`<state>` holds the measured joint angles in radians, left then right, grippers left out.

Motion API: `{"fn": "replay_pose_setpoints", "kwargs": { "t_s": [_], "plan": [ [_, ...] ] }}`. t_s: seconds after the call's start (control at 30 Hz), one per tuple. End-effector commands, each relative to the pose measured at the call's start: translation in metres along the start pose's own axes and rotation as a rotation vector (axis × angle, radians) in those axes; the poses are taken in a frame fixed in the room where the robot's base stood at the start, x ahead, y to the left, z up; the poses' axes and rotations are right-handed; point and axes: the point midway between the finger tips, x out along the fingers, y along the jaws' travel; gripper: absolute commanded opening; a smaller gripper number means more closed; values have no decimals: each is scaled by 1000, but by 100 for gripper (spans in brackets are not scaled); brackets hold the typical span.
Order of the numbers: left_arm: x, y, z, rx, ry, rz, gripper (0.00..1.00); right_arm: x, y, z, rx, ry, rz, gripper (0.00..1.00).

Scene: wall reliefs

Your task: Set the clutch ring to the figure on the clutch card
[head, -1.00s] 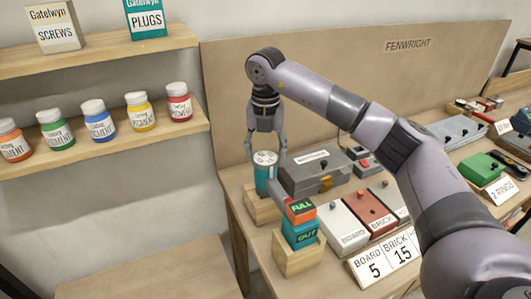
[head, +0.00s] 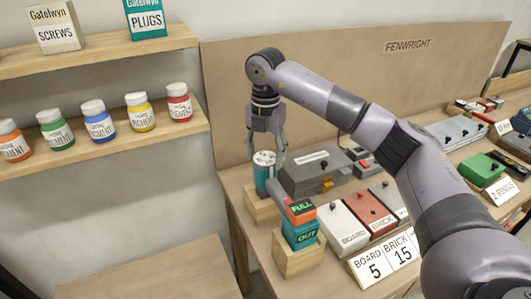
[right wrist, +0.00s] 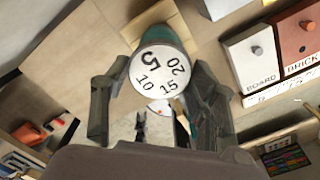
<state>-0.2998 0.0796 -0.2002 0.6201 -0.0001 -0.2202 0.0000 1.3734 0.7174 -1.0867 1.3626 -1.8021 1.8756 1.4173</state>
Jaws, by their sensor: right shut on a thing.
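The teal drill (head: 261,178) stands nose up on a wooden block, its handle reaching toward an orange block marked FULL (head: 301,210). Its white clutch ring (head: 265,158) faces up; in the right wrist view the ring (right wrist: 160,72) shows 5, 10, 15 and 20. My right gripper (head: 267,157) points down with its fingers on either side of the ring, shut on it. The clutch card (head: 373,268) reads BOARD 5 and BRICK 15; its right part is hidden by my arm. I cannot make out an index mark. My left gripper is not in view.
A grey case (head: 313,172) lies close right of the drill. White BOARD (head: 341,222) and red BRICK (head: 369,213) blocks lie behind the card. A teal block marked OUT (head: 300,236) sits under the FULL block. Shelves with pigment jars (head: 98,120) are at the left.

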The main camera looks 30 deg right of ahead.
Motion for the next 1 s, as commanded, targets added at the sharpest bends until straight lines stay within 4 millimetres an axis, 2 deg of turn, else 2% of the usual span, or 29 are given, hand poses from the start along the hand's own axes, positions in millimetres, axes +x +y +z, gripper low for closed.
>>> {"fn": "replay_pose_setpoints", "kwargs": {
  "t_s": [0.03, 0.07, 0.37, 0.73, 0.87, 1.0],
  "plan": [
    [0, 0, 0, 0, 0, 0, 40, -2, 0, 0, 0, -2, 2, 26],
    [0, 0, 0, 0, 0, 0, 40, -2, 0, 0, 0, -2, 2, 55],
    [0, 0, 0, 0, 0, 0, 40, -1, 0, 0, -1, -1, 1, 74],
    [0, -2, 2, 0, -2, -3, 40, -5, 0, 0, -1, -1, 1, 74],
    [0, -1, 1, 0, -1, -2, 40, -22, 1, 0, -1, -3, 3, 74],
    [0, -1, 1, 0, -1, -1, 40, -53, 1, 0, -1, -2, 5, 74]
  ]
}}
